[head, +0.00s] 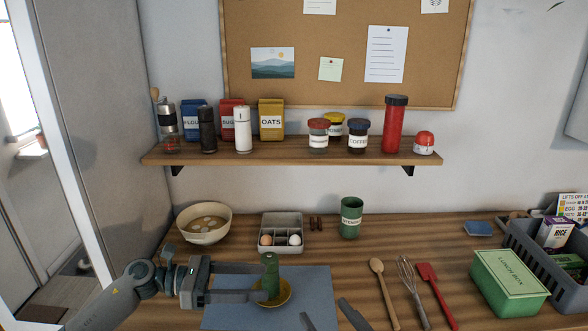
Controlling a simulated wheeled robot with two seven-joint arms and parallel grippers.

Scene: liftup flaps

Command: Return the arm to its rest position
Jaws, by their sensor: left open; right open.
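My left gripper (270,281) comes in from the left over the blue-grey mat (313,287). Its fingers are open. A green upright cylinder-like object (270,262) stands at its fingertips, partly hidden by them; whether they touch it I cannot tell. It stands in or over a small yellow dish (286,292) on the mat. My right gripper (330,315) shows only as two grey, spread fingertips at the bottom edge, open and empty, near the front of the mat.
A bowl (204,237), egg tray (281,247) and green canister (350,217) stand behind the mat. A wooden spoon (385,292), whisk (414,290) and red spatula (437,293) lie right of it. The green lunch box (509,283) and grey crate (545,262) are farther right. A loaded shelf (290,152) hangs above.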

